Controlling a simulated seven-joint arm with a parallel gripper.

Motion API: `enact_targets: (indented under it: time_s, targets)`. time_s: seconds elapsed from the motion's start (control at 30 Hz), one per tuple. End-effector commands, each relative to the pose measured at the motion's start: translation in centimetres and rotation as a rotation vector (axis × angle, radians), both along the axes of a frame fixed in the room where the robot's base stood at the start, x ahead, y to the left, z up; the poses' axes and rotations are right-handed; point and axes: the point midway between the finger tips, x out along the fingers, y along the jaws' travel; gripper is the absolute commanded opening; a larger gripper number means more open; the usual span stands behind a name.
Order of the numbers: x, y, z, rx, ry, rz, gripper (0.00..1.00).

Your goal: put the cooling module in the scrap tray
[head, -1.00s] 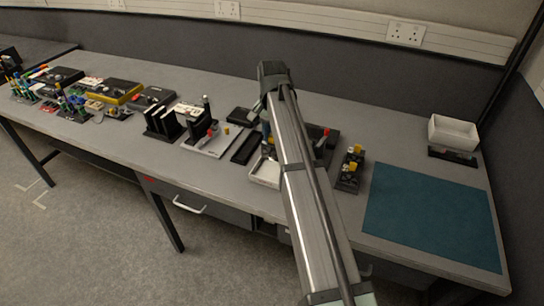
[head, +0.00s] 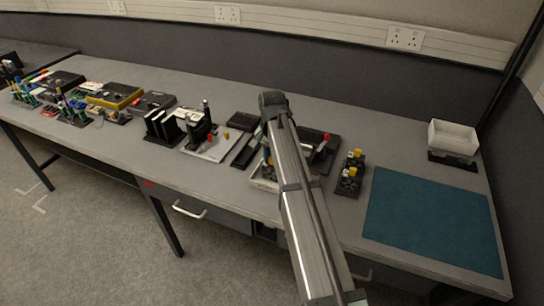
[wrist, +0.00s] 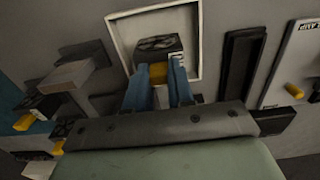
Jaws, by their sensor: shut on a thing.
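My gripper (wrist: 158,78) is shut on the yellow grip of the cooling module (wrist: 158,46), a dark block with a fan face, in the wrist view. The blue fingers stand on both sides of the yellow grip. The module shows inside the outline of a shallow white-rimmed tray (wrist: 118,42). I cannot tell whether it touches the tray floor. In the head view my arm covers the gripper and module, and only the near left edge of the white tray (head: 258,183) shows beside the arm.
A black stand with yellow-gripped modules (head: 350,172) is just right of the arm. A teal mat (head: 433,220) lies clear further right, with a white bin (head: 453,135) behind it. A black slotted bar (head: 246,152) and a white board (head: 210,146) are to the left.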

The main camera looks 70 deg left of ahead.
Motion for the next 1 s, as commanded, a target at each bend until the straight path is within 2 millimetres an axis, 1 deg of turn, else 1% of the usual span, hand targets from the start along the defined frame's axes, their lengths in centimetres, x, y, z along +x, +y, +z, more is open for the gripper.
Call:
enact_targets:
  time_s: [0.17,0.2,0.47,0.77,0.87,1.0]
  targets:
    - [0.0,0.0,-0.5,0.0,0.0,0.0,0.0]
    - [0.0,0.0,-0.5,0.0,0.0,0.0,0.24]
    - [0.0,0.0,-0.5,0.0,0.0,0.0,0.49]
    - [0.0,0.0,-0.2,0.0,0.0,0.0,0.49]
    - [0.0,0.0,0.6,0.001,-0.001,0.0,0.49]
    - [0.0,0.1,2.7,0.001,0.0,0.0,0.49]
